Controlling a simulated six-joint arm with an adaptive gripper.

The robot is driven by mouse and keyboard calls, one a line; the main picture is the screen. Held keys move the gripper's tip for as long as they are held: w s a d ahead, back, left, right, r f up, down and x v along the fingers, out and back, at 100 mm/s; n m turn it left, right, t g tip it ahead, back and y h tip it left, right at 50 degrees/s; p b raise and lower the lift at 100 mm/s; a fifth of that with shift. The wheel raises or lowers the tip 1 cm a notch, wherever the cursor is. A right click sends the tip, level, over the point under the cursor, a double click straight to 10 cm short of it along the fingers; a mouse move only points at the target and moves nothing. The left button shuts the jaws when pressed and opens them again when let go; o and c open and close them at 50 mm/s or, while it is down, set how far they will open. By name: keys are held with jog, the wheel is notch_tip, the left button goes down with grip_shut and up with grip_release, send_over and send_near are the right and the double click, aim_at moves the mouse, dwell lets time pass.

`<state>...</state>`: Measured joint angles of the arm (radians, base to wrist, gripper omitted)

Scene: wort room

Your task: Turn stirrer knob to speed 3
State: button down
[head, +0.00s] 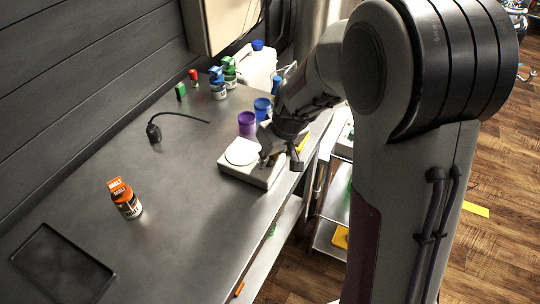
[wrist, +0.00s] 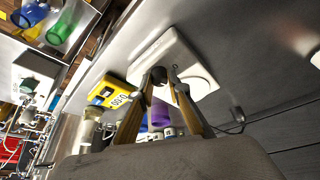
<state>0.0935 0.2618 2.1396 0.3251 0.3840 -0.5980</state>
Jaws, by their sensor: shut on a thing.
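The stirrer (head: 236,172) is a low, pale box with a round white plate on top, near the bench's front edge in the head view. It also shows in the wrist view (wrist: 150,52). Its knob (wrist: 159,75) is small, dark and round, on the near side of the box in the wrist view. My gripper (head: 278,162) reaches down to the stirrer's right end in the head view. In the wrist view its two fingers (wrist: 165,75) are shut on the knob, one on each side. The knob's pointer and any speed marks cannot be made out.
A yellow meter (wrist: 113,93) stands close beside the stirrer. Purple (head: 247,122) and blue (head: 262,107) cups stand behind it.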

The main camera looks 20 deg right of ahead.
jog(key=shift+a+m+h, duration=0.15)
jog(key=shift+m+h, duration=0.65)
jog(key=shift+m, duration=1.3)
jog(key=shift+a+m+h, duration=0.1)
jog(key=shift+m+h, duration=0.6)
jog(key=shift+m, duration=1.4)
jog(key=shift+w+a+m+g+h, duration=0.1)
jog(key=shift+m+g+h, duration=0.25)
jog(key=shift+m, duration=0.65)
jog(key=shift+w+m+g+h, duration=0.1)
jog(key=shift+m+g+h, duration=0.2)
jog(key=shift+m, duration=0.7)
jog(key=shift+m+g+h, duration=0.45)
jog(key=shift+m+g, duration=0.1)
jog(key=shift+m, duration=1.35)
jog(key=c, duration=1.9)
grip_release()
